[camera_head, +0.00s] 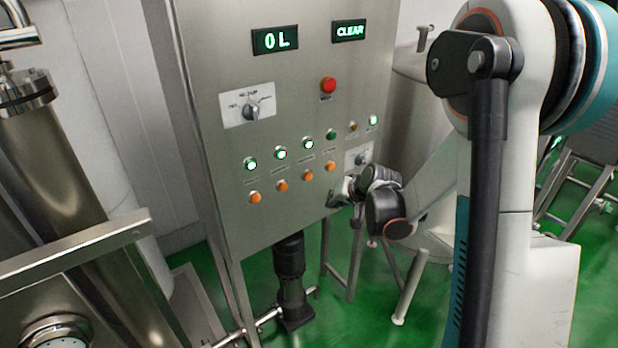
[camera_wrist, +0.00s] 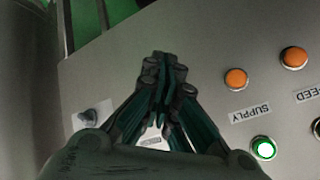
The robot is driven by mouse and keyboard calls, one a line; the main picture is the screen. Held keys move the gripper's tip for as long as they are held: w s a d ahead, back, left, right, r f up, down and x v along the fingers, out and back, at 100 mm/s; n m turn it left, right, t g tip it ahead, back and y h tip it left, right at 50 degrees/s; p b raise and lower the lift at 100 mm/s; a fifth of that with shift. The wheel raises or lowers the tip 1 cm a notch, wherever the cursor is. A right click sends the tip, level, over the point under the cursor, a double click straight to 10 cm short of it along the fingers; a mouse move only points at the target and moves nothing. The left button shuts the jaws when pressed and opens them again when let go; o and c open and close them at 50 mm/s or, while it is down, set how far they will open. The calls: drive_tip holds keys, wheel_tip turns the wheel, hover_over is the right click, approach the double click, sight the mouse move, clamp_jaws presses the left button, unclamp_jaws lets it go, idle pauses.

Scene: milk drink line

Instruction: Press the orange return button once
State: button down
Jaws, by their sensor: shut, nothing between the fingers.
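A row of orange buttons runs along the lower control panel in the head view. Their labels are too small to read there; the rightmost orange button (camera_head: 330,166) sits nearest my gripper. My gripper (camera_head: 334,201) is just below and right of it, in front of the panel's lower right part. In the wrist view, the closed, empty fingers (camera_wrist: 161,60) point at bare panel. To their right are an orange button (camera_wrist: 236,79) beside an upside-down SUPPLY label and another orange button (camera_wrist: 294,57) by FEED. No RETURN label is legible; the fingers hide part of the panel.
Green lamps (camera_head: 308,143) stand above the orange buttons, with a red button (camera_head: 328,85) higher up. A selector knob (camera_head: 361,158) is close to my gripper, and another selector (camera_head: 251,111) is at upper left. Displays read "0 L" (camera_head: 275,40) and "CLEAR" (camera_head: 349,30).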

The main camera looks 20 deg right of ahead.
sight(308, 176)
drive_tip(key=w+a, duration=0.2)
drive_tip(key=w, duration=0.6)
drive_tip(key=shift+w+a+p, duration=0.2)
drive_tip(key=shift+a+p, duration=0.15)
idle(1.3)
drive_tip(key=shift+w+a, duration=0.15)
drive_tip(key=shift+w, duration=0.25)
drive_tip(key=shift+w+a+b, duration=0.1)
drive_tip(key=shift+w+b, duration=0.25)
drive_tip(key=shift+w, duration=0.05)
idle(0.7)
drive_tip(key=shift+s, duration=0.1)
drive_tip(key=shift+s+d+b, duration=0.25)
drive_tip(key=shift+s+b, duration=0.05)
drive_tip(key=shift+s, duration=0.4)
